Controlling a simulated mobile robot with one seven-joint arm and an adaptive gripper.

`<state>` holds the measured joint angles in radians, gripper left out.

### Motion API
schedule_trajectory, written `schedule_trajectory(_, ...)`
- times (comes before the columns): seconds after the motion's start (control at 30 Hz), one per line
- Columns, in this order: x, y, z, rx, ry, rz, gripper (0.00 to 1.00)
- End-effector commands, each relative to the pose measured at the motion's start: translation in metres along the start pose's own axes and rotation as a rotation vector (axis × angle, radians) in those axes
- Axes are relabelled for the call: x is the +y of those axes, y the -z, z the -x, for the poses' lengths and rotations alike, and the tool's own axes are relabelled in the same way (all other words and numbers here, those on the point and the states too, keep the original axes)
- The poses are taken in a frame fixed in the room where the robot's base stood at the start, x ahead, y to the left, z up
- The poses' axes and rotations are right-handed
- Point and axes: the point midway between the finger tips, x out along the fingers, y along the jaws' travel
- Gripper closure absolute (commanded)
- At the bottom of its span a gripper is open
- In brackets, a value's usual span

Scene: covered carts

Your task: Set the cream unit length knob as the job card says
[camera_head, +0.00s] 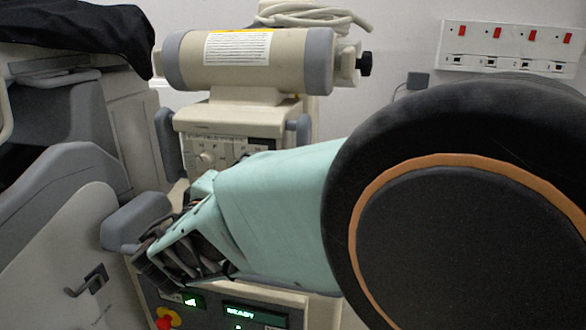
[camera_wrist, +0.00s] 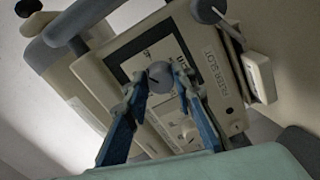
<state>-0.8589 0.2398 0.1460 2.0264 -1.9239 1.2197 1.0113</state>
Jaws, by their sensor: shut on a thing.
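The cream unit (camera_head: 236,118) stands against the wall in the head view, with a panel of small controls on its front. In the wrist view my gripper (camera_wrist: 160,80) has its two blue fingers on either side of a round grey knob (camera_wrist: 159,73) on the framed panel and is shut on it. The knob's pointer and most of the scale are too blurred to read. In the head view my gripper (camera_head: 182,250) shows only as dark linkage, and the fingertips are hidden. A light round knob (camera_head: 207,158) shows there on the panel; I cannot tell whether it is the held one.
A cream cylinder with a printed sheet (camera_head: 238,48) tops the unit; its text is unreadable. Below are a READY display (camera_head: 250,313) and a red-and-yellow button (camera_head: 166,318). A grey-and-white machine (camera_head: 60,200) is close on the left. A FILTER SLOT label (camera_wrist: 212,80) is beside the right finger.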

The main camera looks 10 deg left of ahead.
Motion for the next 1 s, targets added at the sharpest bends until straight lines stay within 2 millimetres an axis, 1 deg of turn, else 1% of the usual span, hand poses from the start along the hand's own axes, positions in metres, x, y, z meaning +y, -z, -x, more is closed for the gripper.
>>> schedule_trajectory(0.13, -0.001, 0.0, 0.0, 0.001, 0.001, 0.001, 1.0)
schedule_trajectory(0.17, -0.001, 0.0, 0.0, 0.001, 0.001, 0.001, 0.73)
schedule_trajectory(0.3, -0.001, 0.0, 0.0, 0.001, 0.001, 0.002, 0.59)
schedule_trajectory(0.57, 0.0, 0.0, 0.001, 0.0, 0.0, 0.002, 0.59)
schedule_trajectory(0.67, 0.0, 0.001, 0.006, 0.002, 0.0, 0.002, 0.59)
schedule_trajectory(0.77, 0.0, 0.001, 0.019, 0.002, 0.001, 0.001, 0.59)
schedule_trajectory(1.0, 0.0, 0.001, 0.071, 0.005, 0.001, 0.002, 0.59)
